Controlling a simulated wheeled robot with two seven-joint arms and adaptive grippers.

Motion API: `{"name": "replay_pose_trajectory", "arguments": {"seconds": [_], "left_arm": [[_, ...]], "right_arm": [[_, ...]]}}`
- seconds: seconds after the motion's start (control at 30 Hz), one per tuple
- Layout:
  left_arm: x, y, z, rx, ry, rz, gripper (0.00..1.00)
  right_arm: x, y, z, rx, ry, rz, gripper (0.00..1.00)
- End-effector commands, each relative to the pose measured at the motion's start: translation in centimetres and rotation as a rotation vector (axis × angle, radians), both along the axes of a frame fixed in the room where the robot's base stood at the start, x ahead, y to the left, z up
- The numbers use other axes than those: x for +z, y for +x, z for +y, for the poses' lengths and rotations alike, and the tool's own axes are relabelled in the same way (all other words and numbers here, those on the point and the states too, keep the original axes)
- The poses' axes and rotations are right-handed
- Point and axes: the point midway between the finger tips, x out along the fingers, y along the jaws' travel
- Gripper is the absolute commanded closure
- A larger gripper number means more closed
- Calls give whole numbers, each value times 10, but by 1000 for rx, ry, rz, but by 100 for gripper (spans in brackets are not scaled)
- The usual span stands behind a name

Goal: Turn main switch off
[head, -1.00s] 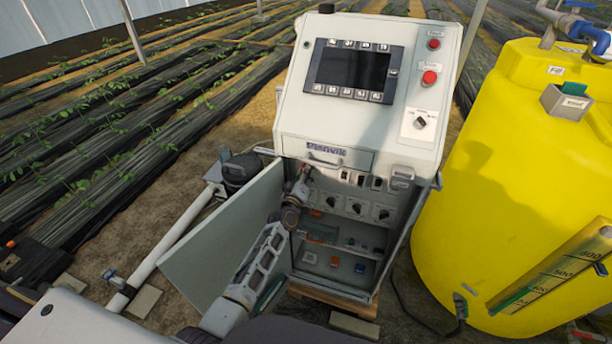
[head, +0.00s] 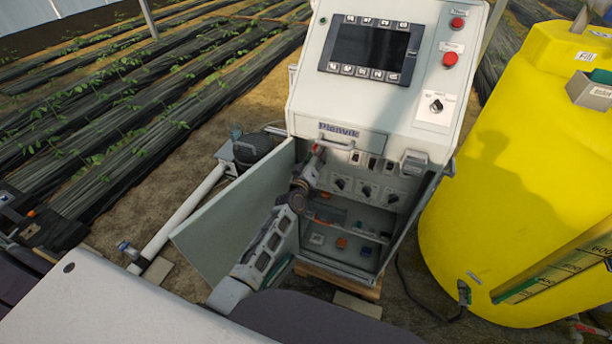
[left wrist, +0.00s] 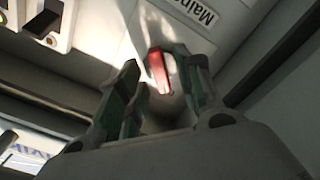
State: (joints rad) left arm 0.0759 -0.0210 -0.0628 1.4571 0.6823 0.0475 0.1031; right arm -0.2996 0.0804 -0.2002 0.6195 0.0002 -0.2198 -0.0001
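The main switch (left wrist: 160,72) shows in the left wrist view as a red handle on a pale plate. A partly cut-off printed label is beside it. My left gripper (left wrist: 160,88) has its green-padded fingers on either side of the red handle. The fingers stand apart, and a gap shows between the handle and the left finger; contact with the right finger cannot be told. In the head view, my left gripper (head: 315,165) reaches into the upper left of the open cabinet (head: 425,210), where the arm and gripper hide most of the switch. My right gripper is not in view.
The open cabinet door (head: 225,230) stands left of my left arm. Several rotary knobs (head: 365,191) and small rocker switches (head: 372,163) are right of my gripper. A control screen (head: 370,52) is above. A yellow tank (head: 500,190) stands close on the right.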

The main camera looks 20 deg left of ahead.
Motion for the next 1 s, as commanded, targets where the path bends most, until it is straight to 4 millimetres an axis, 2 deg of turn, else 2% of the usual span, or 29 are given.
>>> {"name": "replay_pose_trajectory", "arguments": {"seconds": [1.0], "left_arm": [[-1,-88,3,0,0,1,65]], "right_arm": [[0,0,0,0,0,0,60]]}}
